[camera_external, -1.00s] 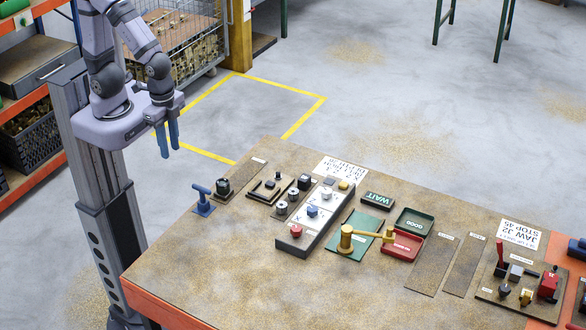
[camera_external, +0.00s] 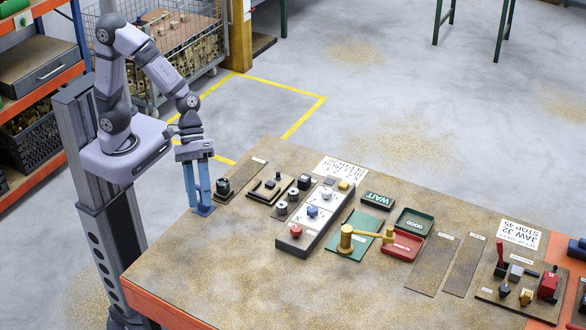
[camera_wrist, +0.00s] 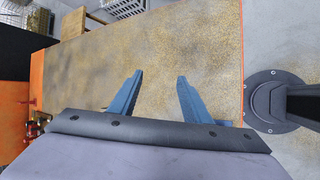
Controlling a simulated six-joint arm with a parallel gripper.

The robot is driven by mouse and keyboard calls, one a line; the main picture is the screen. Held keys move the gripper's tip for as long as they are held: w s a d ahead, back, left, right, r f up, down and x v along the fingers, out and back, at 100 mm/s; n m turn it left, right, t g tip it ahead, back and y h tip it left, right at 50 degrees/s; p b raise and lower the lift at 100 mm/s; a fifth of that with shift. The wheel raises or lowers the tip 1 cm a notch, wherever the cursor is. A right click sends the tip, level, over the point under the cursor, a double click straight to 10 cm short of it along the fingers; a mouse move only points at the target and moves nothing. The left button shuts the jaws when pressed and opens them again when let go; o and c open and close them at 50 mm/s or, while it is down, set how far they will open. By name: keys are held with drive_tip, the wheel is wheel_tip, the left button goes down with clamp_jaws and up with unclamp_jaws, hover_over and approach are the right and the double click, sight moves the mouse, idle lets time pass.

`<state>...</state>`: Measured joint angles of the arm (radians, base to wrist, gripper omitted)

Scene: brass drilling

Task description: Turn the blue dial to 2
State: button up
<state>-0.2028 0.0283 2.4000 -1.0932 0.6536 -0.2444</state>
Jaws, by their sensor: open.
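The blue dial (camera_external: 312,211) appears as a small blue knob on the long pale panel in the middle of the bench. Its pointer and numbers are too small to read. My gripper (camera_external: 198,208) is at the bench's far left corner, well left of the dial. Its two blue fingers point down, apart and with nothing between them. In the wrist view my gripper (camera_wrist: 160,76) is open over bare bench, and the dial does not show there. The fingers largely cover a small blue T-handle in the external view.
The pale panel also carries a red knob (camera_external: 296,231) and other knobs. A brass lever (camera_external: 366,236) on a green plate (camera_external: 352,248) and a red tray (camera_external: 402,246) stand to its right. The bench (camera_external: 225,270) is clear at the front left.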

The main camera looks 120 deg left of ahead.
drive_tip(key=w+a+f+n+t+b, duration=0.3)
drive_tip(key=w+n+b, duration=0.1)
drive_tip(key=w+n, duration=0.15)
drive_tip(key=n+t+y+b, duration=0.6)
drive_tip(key=n+b, duration=0.3)
drive_tip(key=n, duration=0.6)
approach(310, 207)
drive_tip(key=w, duration=0.2)
drive_tip(key=shift+f+p+x, duration=0.15)
drive_tip(key=shift+p+x, duration=0.2)
drive_tip(key=shift+x, duration=1.4)
drive_tip(key=shift+f+p+x, duration=0.1)
drive_tip(key=shift+p+x, duration=0.25)
drive_tip(key=shift+x, duration=1.4)
drive_tip(key=shift+s, duration=0.1)
drive_tip(key=c, duration=1)
